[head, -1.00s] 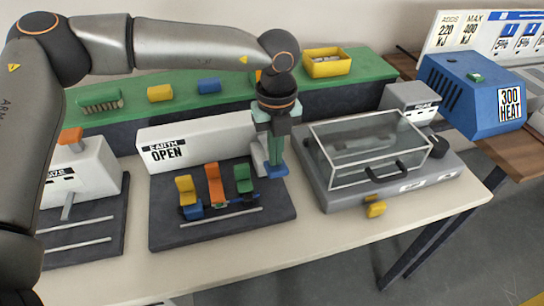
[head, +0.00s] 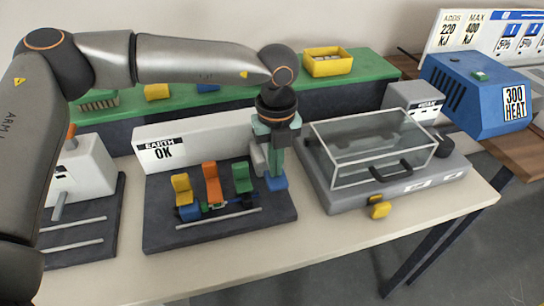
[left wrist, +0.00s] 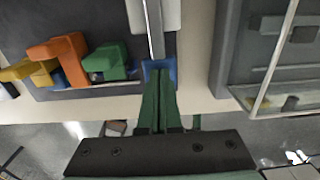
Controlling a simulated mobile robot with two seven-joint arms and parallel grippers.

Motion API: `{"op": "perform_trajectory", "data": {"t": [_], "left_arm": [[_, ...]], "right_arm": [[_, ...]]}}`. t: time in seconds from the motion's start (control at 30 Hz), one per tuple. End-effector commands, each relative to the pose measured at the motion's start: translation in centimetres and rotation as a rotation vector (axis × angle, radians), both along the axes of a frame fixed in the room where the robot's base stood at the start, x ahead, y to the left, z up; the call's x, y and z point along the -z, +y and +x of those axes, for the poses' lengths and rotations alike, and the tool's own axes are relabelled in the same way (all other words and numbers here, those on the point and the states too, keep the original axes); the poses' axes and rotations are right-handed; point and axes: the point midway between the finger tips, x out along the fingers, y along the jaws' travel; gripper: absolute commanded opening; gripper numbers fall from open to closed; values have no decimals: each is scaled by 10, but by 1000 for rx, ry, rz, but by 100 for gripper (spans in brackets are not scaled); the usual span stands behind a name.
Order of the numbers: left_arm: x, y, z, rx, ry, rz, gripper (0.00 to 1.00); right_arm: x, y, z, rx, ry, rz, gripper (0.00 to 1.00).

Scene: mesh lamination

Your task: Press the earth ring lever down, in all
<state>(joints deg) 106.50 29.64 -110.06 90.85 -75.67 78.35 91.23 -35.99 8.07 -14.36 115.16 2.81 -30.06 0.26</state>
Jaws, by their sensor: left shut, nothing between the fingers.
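The earth ring lever shows as a blue pad (head: 277,184) at the right end of a dark base plate (head: 230,235), low beside a grey post. My left gripper (head: 276,172) points straight down, shut and empty, with its green fingertips on or just over the blue pad. In the left wrist view the closed fingers (left wrist: 157,95) reach the blue pad (left wrist: 169,65), which they partly cover. The white panel (head: 175,150) behind reads "EARTH OK". Whether the tips still touch the pad is hard to tell. My right gripper does not show.
Yellow (head: 182,188), orange (head: 212,183) and green (head: 241,177) levers stand left of the gripper on the same base. A clear-lidded grey box (head: 372,150) is close on the right.

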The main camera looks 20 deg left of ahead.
Motion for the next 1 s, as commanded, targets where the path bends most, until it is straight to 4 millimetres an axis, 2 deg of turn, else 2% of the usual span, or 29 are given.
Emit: {"op": "perform_trajectory", "data": {"t": [0.03,0.27,1.0], "left_arm": [[5,1,0,-2,2,1,0],[1,1,0,-2,3,2,0],[-66,0,0,-2,2,0,0]], "right_arm": [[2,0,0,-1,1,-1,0],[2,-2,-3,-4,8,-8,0],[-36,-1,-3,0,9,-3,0]]}}
